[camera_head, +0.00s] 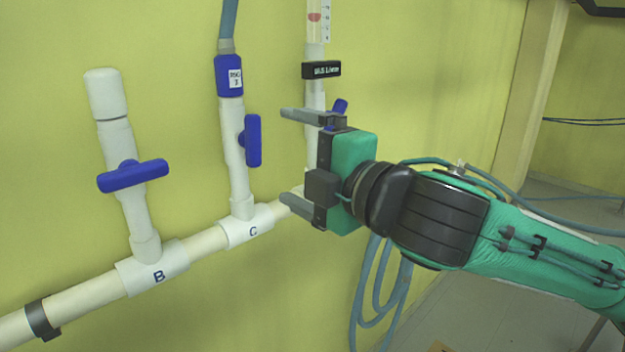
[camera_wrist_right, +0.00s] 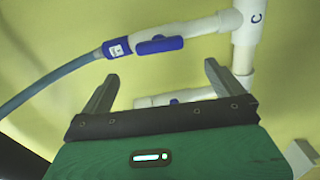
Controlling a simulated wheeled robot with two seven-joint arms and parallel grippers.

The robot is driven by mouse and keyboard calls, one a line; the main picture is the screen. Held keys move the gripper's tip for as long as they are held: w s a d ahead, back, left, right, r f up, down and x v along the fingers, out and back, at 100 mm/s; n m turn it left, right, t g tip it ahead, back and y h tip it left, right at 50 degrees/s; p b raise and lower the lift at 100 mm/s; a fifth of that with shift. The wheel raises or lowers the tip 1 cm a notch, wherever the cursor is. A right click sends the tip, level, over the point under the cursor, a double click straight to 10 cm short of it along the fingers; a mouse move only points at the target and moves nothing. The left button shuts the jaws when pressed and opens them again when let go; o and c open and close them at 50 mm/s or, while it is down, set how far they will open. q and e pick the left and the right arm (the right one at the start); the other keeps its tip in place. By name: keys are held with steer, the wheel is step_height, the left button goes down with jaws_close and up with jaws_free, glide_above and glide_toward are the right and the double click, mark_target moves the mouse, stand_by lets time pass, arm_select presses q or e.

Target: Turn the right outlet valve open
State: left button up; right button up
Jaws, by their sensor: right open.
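The rightmost white pipe (camera_head: 313,92) carries a valve with a blue handle (camera_head: 340,106), mostly hidden behind my right gripper, so its angle is unclear. My right gripper (camera_head: 285,156) is open and empty, its two fingers pointing left in front of this pipe. In the wrist view the right gripper (camera_wrist_right: 160,72) spans a white pipe (camera_wrist_right: 185,96) seen beyond it, with a small blue piece (camera_wrist_right: 174,101) between the fingers. I cannot tell whether anything touches. My left gripper is not in view.
Pipe C has a blue handle (camera_head: 253,140) along the pipe and a hose on top. Pipe B has a blue handle (camera_head: 133,175) across it. A white horizontal pipe (camera_head: 205,242) joins them before a yellow wall (camera_head: 60,170). Blue hoses (camera_head: 385,290) hang below my right arm.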

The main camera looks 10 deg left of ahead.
steer(key=shift+v, duration=1.5)
